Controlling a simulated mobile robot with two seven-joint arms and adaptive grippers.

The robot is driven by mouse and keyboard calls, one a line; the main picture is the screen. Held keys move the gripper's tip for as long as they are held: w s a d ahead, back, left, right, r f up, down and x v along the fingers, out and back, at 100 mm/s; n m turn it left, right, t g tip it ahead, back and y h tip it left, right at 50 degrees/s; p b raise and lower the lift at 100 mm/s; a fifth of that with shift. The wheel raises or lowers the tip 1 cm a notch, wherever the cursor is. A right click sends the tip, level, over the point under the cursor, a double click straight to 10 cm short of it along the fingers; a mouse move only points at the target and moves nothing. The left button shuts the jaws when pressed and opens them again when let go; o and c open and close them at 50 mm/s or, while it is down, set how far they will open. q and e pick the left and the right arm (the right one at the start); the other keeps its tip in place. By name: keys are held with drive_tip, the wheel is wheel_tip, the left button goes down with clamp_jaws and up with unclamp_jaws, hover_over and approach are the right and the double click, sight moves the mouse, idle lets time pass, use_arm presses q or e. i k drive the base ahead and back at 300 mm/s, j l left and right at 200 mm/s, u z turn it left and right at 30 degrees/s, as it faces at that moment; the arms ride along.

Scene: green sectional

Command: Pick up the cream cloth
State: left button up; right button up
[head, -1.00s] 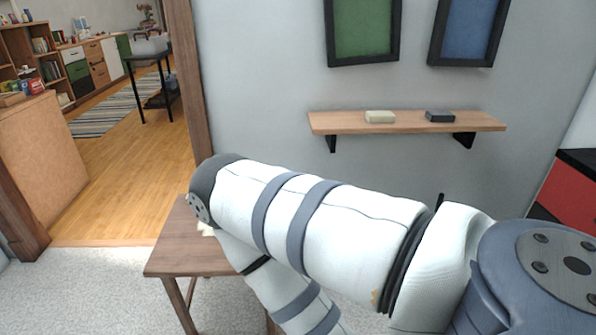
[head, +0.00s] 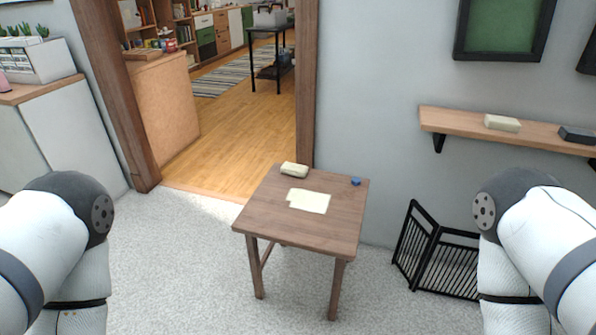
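The cream cloth (head: 310,201) lies flat near the middle of a small brown wooden table (head: 272,222) in the head view. A cream block (head: 294,169) sits behind it at the table's back edge, and a small blue object (head: 355,181) lies at the back right corner. My left and right arms show at the picture's lower left and lower right, both apart from the table. Neither gripper is in the picture.
A black folding gate (head: 440,255) stands on the floor right of the table. A wall shelf (head: 460,126) holds a cream block and a dark block. A doorway opens behind the table. Carpet in front and left of the table is clear.

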sight(288, 169)
drive_tip(key=i+j+z, duration=0.2)
drive_tip(key=j, duration=0.15)
drive_tip(key=i+j+z, duration=0.2)
drive_tip(key=j, duration=0.15)
drive_tip(key=i+j+z, duration=0.2)
drive_tip(key=j, duration=0.15)
drive_tip(key=j+z, duration=0.15)
drive_tip(key=j, duration=0.25)
drive_tip(key=i+j+z, duration=0.2)
drive_tip(key=j, duration=0.2)
drive_tip(key=i+j+z, duration=0.25)
drive_tip(key=j, duration=0.2)
drive_tip(key=j+z, duration=0.25)
drive_tip(key=j, duration=0.2)
drive_tip(key=i+j+z, duration=0.1)
drive_tip(key=j+z, duration=0.15)
drive_tip(key=j, duration=0.25)
drive_tip(key=i+j+z, duration=0.4)
drive_tip(key=j, duration=0.25)
drive_tip(key=k+l, duration=0.05)
drive_tip(key=k, duration=0.05)
